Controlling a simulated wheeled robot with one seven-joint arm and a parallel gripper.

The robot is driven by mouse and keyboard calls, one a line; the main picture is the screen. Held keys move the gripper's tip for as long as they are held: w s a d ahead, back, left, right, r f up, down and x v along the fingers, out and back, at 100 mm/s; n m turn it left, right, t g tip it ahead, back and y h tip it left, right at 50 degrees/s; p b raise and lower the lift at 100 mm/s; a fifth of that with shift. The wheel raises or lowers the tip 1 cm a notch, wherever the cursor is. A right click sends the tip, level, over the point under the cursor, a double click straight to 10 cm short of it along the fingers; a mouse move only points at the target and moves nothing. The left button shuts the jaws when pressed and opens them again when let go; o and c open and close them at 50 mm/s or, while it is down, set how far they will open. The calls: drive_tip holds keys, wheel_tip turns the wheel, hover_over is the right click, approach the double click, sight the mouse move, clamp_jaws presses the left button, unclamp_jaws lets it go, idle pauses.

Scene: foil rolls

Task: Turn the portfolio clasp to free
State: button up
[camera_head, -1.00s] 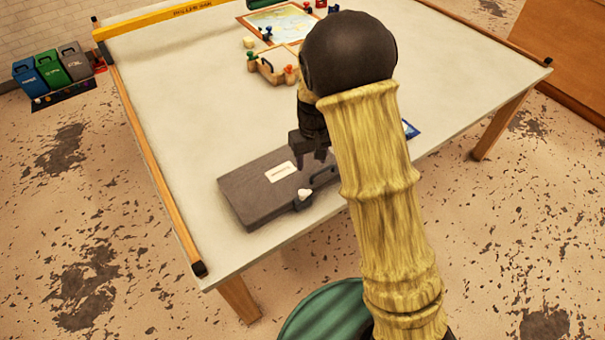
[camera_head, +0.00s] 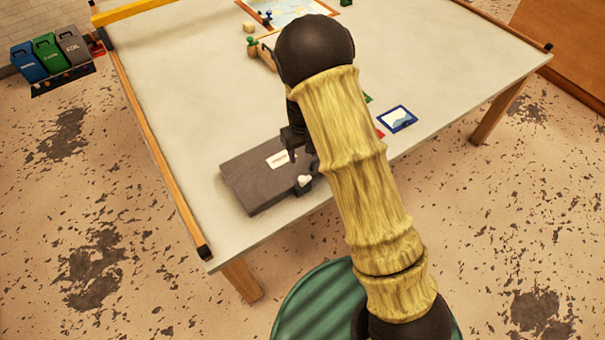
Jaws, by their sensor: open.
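The grey portfolio case (camera_head: 250,183) lies flat near the front edge of the table, with a white label on its top. A small white clasp knob (camera_head: 304,180) shows at its front side, on a dark fitting. My gripper (camera_head: 300,157) is open above the right part of the case, just behind the clasp and seemingly apart from it. My arm hides the right end of the case and part of the gripper, so the fingers show only in part.
A blue-framed card (camera_head: 397,118) lies right of my arm. Wooden rails edge the table (camera_head: 190,110). Blue, green and grey bins (camera_head: 50,55) stand on the floor at left.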

sight(302, 179)
wheel_tip(302, 179, down, 13)
drive_tip(key=p, duration=0.3)
drive_tip(key=shift+r, duration=0.2)
drive_tip(key=c, duration=1)
drive_tip(key=shift+f+m+b, duration=0.1)
drive_tip(key=shift+m+b, duration=0.4)
drive_tip(key=shift+m, duration=0.2)
drive_tip(key=shift+m+b, duration=0.35)
drive_tip(key=shift+m, duration=0.45)
drive_tip(key=o, duration=1)
